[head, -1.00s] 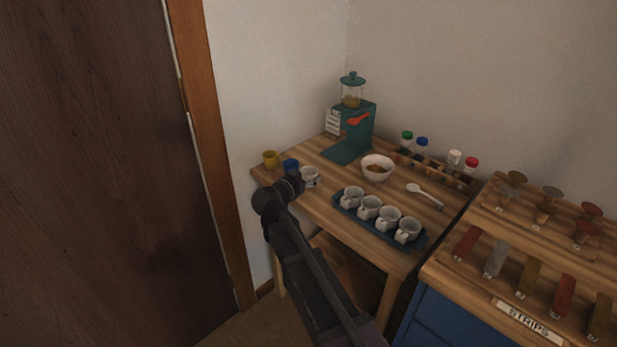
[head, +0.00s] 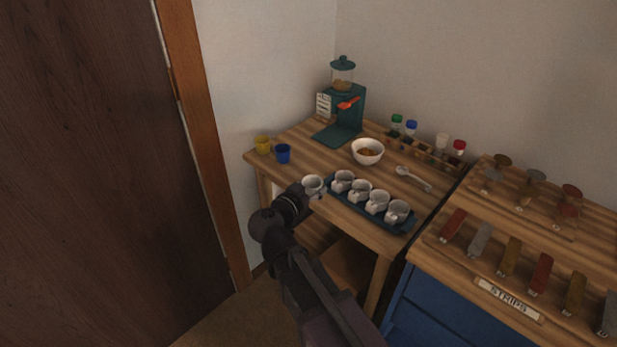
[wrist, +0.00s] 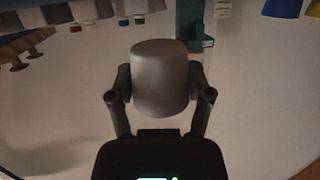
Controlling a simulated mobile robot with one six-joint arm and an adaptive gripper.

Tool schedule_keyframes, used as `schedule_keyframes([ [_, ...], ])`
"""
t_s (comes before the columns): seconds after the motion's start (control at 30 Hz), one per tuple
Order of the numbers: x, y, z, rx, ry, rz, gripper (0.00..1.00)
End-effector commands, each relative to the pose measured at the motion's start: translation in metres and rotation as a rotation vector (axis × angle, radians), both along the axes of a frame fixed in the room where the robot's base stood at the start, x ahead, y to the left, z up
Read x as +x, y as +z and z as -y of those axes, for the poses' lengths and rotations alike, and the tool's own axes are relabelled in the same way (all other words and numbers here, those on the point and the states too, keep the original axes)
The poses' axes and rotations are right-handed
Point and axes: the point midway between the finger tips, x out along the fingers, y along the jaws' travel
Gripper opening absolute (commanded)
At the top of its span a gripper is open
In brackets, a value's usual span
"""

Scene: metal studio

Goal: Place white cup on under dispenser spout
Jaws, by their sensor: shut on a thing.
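My gripper (wrist: 160,98) is shut on a white cup (wrist: 160,75), which sits between the two fingers in the wrist view. In the head view the held white cup (head: 312,184) shows just past the end of my arm, in front of the table's near left edge. The teal dispenser (head: 346,108) stands at the back of the table, with a clear hopper on top, an orange-red lever and a flat teal base (head: 337,134) that is bare. The spout itself is too small to make out. The fingers are mostly hidden in the head view.
A blue tray (head: 368,217) holds several white cups. A bowl (head: 367,151), a spoon (head: 413,178), and a rack (head: 424,152) of capped jars lie to the right. Blue (head: 283,153) and yellow (head: 262,145) cups stand at left. Bare wood lies between them and the bowl.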

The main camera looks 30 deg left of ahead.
Motion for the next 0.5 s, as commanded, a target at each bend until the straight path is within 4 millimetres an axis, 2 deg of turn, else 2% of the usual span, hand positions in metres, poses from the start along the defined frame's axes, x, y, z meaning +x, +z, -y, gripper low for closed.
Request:
schedule_keyframes([
  [0.17,-0.0070,0.0009,0.0056,0.000,0.000,0.000,0.36],
  [0.5,-0.0074,0.0008,0.0055,0.000,0.001,0.000,0.36],
])
